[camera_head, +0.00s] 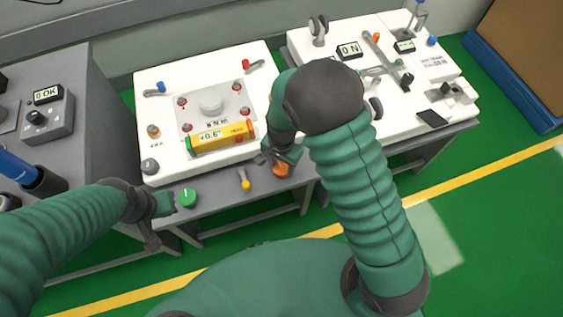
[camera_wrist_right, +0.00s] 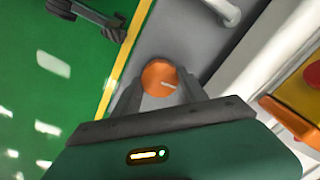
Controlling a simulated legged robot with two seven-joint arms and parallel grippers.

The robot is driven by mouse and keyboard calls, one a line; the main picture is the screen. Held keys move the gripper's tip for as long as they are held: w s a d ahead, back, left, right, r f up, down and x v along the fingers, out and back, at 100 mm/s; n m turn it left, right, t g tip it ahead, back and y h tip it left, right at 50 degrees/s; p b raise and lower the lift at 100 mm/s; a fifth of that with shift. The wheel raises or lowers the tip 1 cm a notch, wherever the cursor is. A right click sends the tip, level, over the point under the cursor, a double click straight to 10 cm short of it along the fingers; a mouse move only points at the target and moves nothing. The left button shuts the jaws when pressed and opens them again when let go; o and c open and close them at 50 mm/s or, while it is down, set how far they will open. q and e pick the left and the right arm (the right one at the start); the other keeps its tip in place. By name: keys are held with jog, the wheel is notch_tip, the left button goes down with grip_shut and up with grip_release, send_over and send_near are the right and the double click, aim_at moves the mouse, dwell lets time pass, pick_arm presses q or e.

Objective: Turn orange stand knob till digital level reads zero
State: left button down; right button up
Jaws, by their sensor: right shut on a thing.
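The orange knob (camera_head: 281,169) is at the front edge of the grey cart, and part of it is hidden by my right gripper (camera_head: 279,155). In the right wrist view the orange knob (camera_wrist_right: 159,78), with a pale line on its face, sits between the two fingers of my right gripper (camera_wrist_right: 160,90), which is shut on it. The yellow digital level (camera_head: 221,137) lies on the white board and its display reads about +0.6. My left gripper (camera_head: 160,204) is near the green knob (camera_head: 188,198), apart from it; its finger opening is unclear.
A yellow-tipped lever (camera_head: 245,181) stands between the green and orange knobs. A grey plate (camera_head: 212,105) with red-topped posts lies behind the level. A second white board (camera_head: 385,60) with instruments is at right. A grey bench (camera_head: 75,110) is at left.

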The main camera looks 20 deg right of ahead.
aim_at(281, 167)
jog(key=n+p, duration=0.4)
jog(key=n, duration=0.1)
jog(key=shift+r, duration=0.2)
jog(key=n+p, duration=0.3)
jog(key=n, duration=0.2)
jog(key=shift+f, duration=0.15)
dwell(0.3)
jog(key=o, duration=1.4)
notch_tip(281, 167, up, 17)
jog(key=p, duration=0.4)
jog(key=shift+f+p, duration=0.15)
jog(key=shift+p, duration=0.2)
